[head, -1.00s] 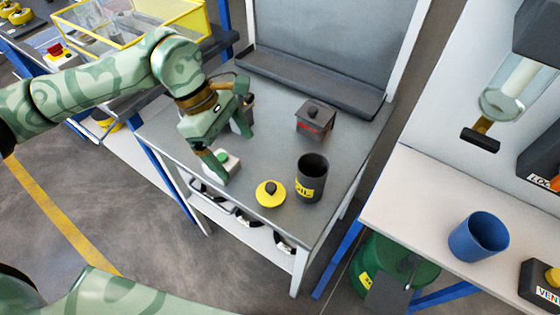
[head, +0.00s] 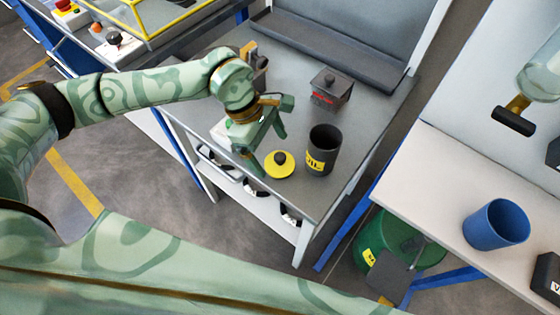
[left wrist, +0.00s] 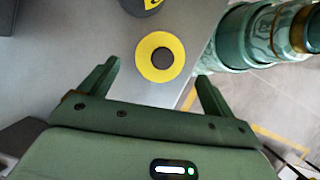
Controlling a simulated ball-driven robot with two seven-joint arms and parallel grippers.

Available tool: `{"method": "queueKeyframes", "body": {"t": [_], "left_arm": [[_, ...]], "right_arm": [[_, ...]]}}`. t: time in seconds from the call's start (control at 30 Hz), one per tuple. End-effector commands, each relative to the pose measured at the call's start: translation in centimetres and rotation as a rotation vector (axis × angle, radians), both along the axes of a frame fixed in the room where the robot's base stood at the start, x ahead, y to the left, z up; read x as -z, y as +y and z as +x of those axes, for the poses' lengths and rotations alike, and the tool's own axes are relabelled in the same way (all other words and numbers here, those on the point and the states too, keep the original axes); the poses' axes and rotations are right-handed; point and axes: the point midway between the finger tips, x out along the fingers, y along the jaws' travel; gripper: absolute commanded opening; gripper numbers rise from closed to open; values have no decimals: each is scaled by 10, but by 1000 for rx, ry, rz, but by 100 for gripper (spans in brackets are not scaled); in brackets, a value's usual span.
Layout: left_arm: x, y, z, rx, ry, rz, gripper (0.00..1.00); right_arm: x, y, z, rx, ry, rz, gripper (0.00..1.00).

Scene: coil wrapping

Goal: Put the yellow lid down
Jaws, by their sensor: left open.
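The yellow lid (head: 279,164) with a dark knob lies flat on the grey table (head: 290,110), left of an open dark canister (head: 323,150) with a yellow label. My left gripper (head: 267,155) is open, just left of the lid and apparently above table height. In the left wrist view the lid (left wrist: 160,57) sits ahead of and between the two open fingers (left wrist: 157,85), with nothing held. The canister's edge shows at the top of that view. My right gripper is not visible.
A dark box with red lettering (head: 332,88) stands behind the canister. A blue cup (head: 496,224) stands on the right-hand bench (head: 440,190). A green drum (head: 400,245) is below, between the tables. The lid is close to the table's front edge.

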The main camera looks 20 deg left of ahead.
Motion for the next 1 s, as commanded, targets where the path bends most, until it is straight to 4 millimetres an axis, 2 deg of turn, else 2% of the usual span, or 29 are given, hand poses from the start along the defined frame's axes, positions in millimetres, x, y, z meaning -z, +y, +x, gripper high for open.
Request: {"method": "queueKeyframes", "body": {"t": [0.1,0.17,0.4,0.57,0.6,0.87,1.0], "left_arm": [[22,-8,-1,1,4,-1,89],[29,-11,-1,1,2,-1,89],[31,-12,-1,0,-1,0,89],[31,-12,-1,0,0,0,45],[31,-12,-1,0,0,0,41],[30,-12,-1,0,-1,0,41],[23,-12,0,0,-2,0,41]], "right_arm": [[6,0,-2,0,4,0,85],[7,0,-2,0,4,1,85],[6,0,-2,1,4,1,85],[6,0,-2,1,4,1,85],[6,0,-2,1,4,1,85],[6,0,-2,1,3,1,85],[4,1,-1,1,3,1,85]]}}
